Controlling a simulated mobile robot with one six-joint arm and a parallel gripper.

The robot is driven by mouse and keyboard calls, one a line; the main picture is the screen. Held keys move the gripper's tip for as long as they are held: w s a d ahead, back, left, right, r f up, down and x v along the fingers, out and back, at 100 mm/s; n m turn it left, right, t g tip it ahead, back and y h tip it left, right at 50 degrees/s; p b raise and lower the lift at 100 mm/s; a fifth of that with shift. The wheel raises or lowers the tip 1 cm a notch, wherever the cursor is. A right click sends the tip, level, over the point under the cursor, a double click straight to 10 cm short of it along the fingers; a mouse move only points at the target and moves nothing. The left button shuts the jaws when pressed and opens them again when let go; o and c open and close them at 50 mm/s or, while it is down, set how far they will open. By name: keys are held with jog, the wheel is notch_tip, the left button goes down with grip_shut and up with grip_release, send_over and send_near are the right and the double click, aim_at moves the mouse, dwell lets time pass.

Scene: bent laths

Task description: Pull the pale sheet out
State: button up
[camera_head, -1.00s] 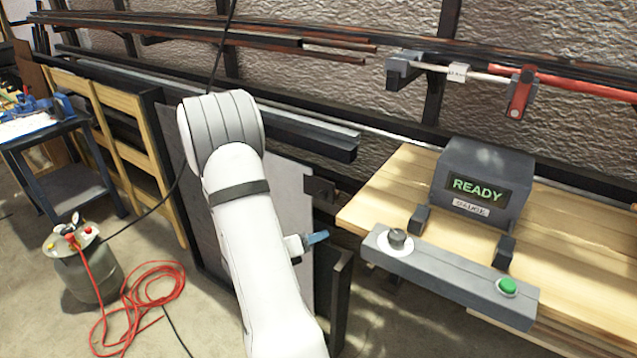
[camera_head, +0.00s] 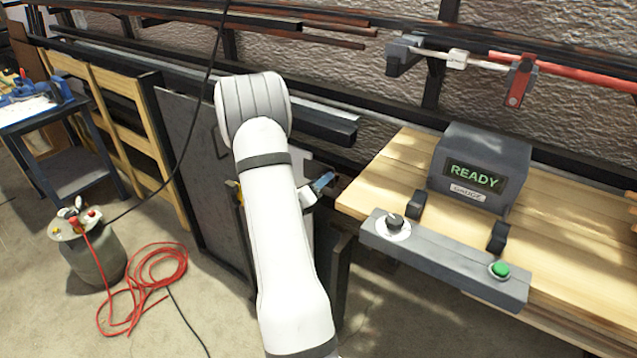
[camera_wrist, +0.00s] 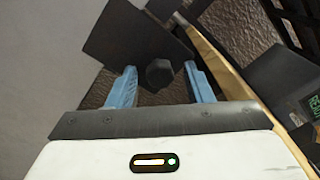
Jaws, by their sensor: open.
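The pale sheet (camera_head: 308,171) stands on edge in the rack, mostly hidden behind my white arm. Only a light strip shows beside the arm in the head view. A smooth light grey surface (camera_wrist: 40,70) fills the left of the wrist view and looks like this sheet close up. My gripper (camera_wrist: 160,70) is open, its two blue fingers apart. A dark rounded knob (camera_wrist: 158,73) shows between the fingers, with a dark plate (camera_wrist: 128,38) beyond; I cannot tell how far away they are. In the head view one blue fingertip shows right of the arm.
A dark sheet (camera_head: 188,145) stands left of my arm. The wooden bench (camera_head: 400,170) on the right carries a box reading READY (camera_head: 475,178) and a grey bar (camera_head: 440,262) with a green button.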

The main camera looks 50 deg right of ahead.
grip_shut()
dwell(0.5)
